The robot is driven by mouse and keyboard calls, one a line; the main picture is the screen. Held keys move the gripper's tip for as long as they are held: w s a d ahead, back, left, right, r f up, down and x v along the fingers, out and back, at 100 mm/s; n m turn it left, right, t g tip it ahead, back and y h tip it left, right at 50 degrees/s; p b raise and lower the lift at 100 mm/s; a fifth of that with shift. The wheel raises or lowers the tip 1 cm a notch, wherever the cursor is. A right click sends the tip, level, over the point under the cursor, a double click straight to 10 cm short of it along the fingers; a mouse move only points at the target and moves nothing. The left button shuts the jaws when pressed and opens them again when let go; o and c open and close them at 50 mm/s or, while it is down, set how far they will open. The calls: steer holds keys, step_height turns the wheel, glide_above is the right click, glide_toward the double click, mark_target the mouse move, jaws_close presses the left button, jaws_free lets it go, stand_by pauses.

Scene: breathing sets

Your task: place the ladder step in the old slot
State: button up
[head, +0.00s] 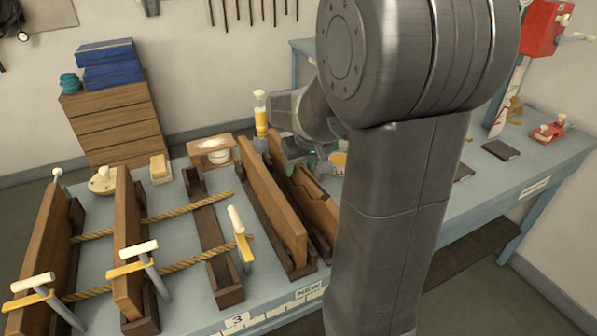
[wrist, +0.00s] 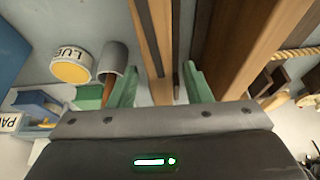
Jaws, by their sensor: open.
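Which is the ladder step I cannot tell. An empty wooden trough (head: 215,240) lies left of the tall plank, above a label "3". My gripper (wrist: 158,88) is open; its green fingers lie on either side of a narrow wooden edge (wrist: 153,40) in the wrist view, with no clear contact. In the head view my arm hides part of the notched plank and bench.
A yellow-capped LUBE tin (wrist: 72,64) and grey cup (wrist: 114,62) stand left of the gripper. A yellow bottle (head: 261,120) stands behind the planks. A red clamp (head: 549,132) sits far right.

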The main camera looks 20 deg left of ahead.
steer(key=v, duration=0.8)
steer(key=shift+r, duration=0.2)
